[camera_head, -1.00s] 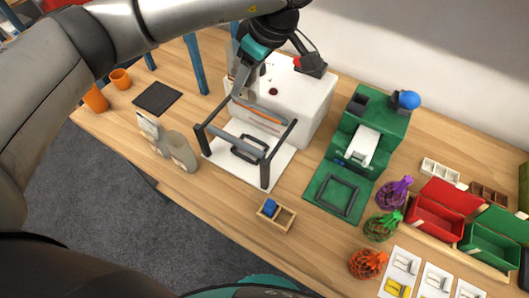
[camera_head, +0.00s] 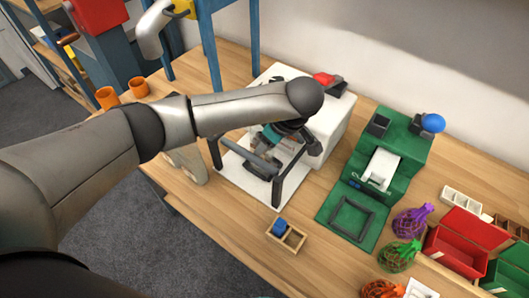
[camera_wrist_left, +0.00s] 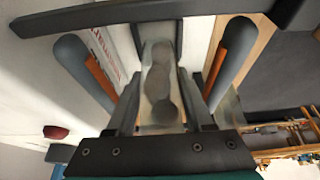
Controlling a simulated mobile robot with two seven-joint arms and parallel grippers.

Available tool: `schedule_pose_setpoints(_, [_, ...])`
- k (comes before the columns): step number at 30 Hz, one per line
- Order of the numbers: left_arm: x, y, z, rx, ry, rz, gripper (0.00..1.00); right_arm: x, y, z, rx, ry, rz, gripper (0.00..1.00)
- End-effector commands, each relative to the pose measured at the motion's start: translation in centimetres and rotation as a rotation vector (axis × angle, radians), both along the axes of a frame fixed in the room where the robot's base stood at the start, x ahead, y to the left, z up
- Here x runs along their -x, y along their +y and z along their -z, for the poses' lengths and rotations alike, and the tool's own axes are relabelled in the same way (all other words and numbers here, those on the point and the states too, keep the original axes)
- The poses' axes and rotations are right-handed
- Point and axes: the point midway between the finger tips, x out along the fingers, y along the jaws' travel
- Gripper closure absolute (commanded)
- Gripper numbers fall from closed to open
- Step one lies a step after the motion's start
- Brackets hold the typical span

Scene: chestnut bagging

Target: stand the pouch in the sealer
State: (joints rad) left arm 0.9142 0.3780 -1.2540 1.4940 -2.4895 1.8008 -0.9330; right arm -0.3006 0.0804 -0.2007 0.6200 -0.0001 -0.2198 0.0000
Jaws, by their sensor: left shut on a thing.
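The sealer is a white box (camera_head: 325,123) with a black frame (camera_head: 277,188) standing on a white plate (camera_head: 236,178) at its front. My left gripper (camera_head: 279,157) reaches down from above between the frame's posts, close to the box front. In the left wrist view my left gripper (camera_wrist_left: 160,112) is shut on a translucent, lumpy pouch (camera_wrist_left: 161,65), with a dark bar across the top of the picture. In the head view the arm and frame hide the held pouch, so its contact with the plate cannot be told. My right gripper is not in view.
A pale pouch (camera_head: 189,167) stands left of the sealer, partly behind my arm. A wooden box (camera_head: 291,238) with a blue block lies in front. A green station (camera_head: 397,153), net bags (camera_head: 411,221) and a red bin (camera_head: 459,251) stand to the right.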

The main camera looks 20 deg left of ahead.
Motion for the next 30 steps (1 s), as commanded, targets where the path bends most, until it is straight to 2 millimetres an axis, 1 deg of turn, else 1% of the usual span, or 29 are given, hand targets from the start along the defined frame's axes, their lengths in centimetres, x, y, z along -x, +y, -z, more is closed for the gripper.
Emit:
schedule_pose_setpoints(1, [0.1,0.0,1.0,0.0,0.005,-0.001,1.0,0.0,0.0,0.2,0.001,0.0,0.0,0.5])
schedule_pose_setpoints(3, [0.1,-0.1,2.2,0.0,0.005,-0.001,1.0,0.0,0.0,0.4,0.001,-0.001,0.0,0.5])
schedule_pose_setpoints(6, [0.1,0.0,3.1,0.0,0.003,0.001,1.0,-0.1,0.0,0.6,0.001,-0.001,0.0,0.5])
schedule_pose_setpoints(13, [0.0,0.0,3.1,0.0,0.0,0.001,1.0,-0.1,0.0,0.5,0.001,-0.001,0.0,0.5])
schedule_pose_setpoints(17, [0.0,0.0,3.5,0.0,0.0,0.001,1.0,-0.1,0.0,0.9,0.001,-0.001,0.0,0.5])
schedule_pose_setpoints(18, [0.0,0.0,3.4,0.0,0.002,0.001,0.44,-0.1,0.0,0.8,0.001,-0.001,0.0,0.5])
schedule_pose_setpoints(21, [0.0,0.0,3.4,0.0,0.002,0.001,0.35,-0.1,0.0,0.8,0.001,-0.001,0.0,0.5])
schedule_pose_setpoints(30, [0.1,0.0,3.1,0.0,0.002,0.001,0.35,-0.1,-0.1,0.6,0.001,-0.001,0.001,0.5])
